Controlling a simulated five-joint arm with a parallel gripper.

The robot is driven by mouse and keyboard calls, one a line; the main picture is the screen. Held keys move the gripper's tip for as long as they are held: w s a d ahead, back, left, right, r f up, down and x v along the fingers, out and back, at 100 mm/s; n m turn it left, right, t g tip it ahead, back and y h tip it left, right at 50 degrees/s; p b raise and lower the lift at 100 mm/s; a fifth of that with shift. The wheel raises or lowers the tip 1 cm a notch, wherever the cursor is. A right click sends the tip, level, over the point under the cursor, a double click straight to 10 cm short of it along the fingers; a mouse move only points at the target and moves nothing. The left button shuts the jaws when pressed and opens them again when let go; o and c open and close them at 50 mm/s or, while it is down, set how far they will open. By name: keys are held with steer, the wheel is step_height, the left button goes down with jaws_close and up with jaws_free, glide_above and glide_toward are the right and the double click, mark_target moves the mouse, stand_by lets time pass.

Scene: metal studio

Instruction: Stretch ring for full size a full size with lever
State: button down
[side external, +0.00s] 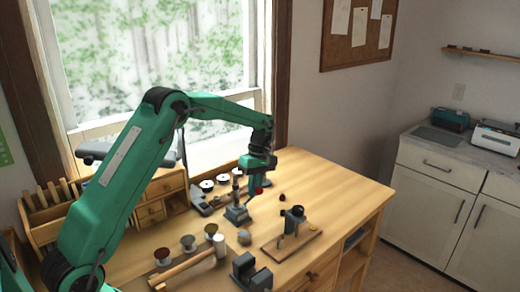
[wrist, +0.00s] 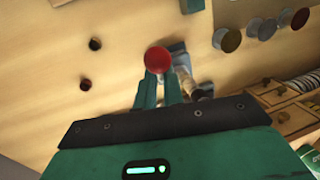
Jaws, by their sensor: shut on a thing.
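The lever's red ball knob (side external: 258,190) shows at my gripper (side external: 255,184), above the workbench. In the wrist view the red knob (wrist: 158,59) sits at the tips of my green fingers (wrist: 160,78), which are closed on the lever end. The ring stretcher (side external: 238,213), a small grey-blue metal tool with an upright post, stands on the bench just left of and below my gripper. Part of it shows behind my fingers in the wrist view (wrist: 180,58). The lever's arm is mostly hidden by my fingers. I cannot make out a ring on the stretcher.
A wooden board with a dark clamp (side external: 287,235) lies to the right. Small drawers (side external: 152,208) are at left. The bench's right side (side external: 345,190) is clear.

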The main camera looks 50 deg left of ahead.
steer(key=shift+s+a, duration=0.25)
steer(key=shift+a, duration=0.2)
steer(key=shift+f, duration=0.15)
steer(key=c, duration=1.5)
jaws_free()
steer(key=shift+c, duration=0.2)
steer(key=shift+w+r, duration=0.15)
steer(key=shift+r, duration=0.1)
steer(key=v, duration=0.7)
steer(key=shift+r, duration=0.25)
